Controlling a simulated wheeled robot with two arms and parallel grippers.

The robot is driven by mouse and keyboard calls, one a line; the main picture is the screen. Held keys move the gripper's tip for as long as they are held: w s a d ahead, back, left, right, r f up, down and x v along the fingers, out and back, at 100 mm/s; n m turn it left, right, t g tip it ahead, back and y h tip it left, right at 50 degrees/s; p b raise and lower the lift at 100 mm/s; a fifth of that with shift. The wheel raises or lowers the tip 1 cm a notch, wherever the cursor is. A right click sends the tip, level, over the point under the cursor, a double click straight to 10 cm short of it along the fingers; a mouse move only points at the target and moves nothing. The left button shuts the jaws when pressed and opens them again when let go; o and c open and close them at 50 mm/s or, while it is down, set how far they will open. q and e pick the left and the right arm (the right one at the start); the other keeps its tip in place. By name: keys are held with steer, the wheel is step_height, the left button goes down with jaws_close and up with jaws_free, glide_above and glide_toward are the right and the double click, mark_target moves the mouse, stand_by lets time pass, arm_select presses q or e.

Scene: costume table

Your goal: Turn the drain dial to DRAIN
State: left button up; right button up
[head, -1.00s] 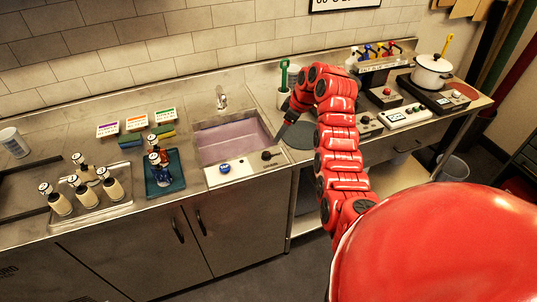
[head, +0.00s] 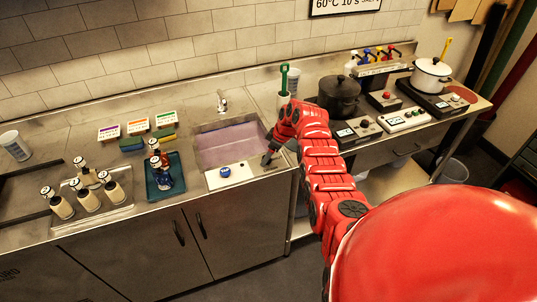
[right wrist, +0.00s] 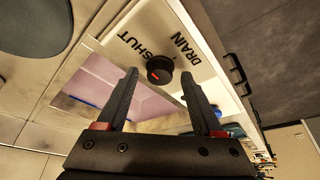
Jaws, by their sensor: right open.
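The drain dial (right wrist: 159,70) is a round black knob with a red mark, set on a white panel (right wrist: 200,72) lettered SHUT and DRAIN. The red mark sits on the knob's lower left side in the right wrist view; I cannot tell exactly which label it matches. My right gripper (right wrist: 160,74) is open, with one finger on each side of the dial in that view. Whether the fingers touch it is unclear. In the head view, my right gripper (head: 270,155) is at the panel's right end and hides the dial. My left gripper is not in view.
The purple-tinted sink (head: 228,145) lies behind the panel, with a blue knob (head: 225,171) on the panel's left part. A blue tray (head: 165,180) with bottles stands left. A dark pot (head: 339,95) and a green-handled tool (head: 284,78) are behind my right arm.

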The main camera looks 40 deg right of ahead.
jaws_close()
stand_by(0.3)
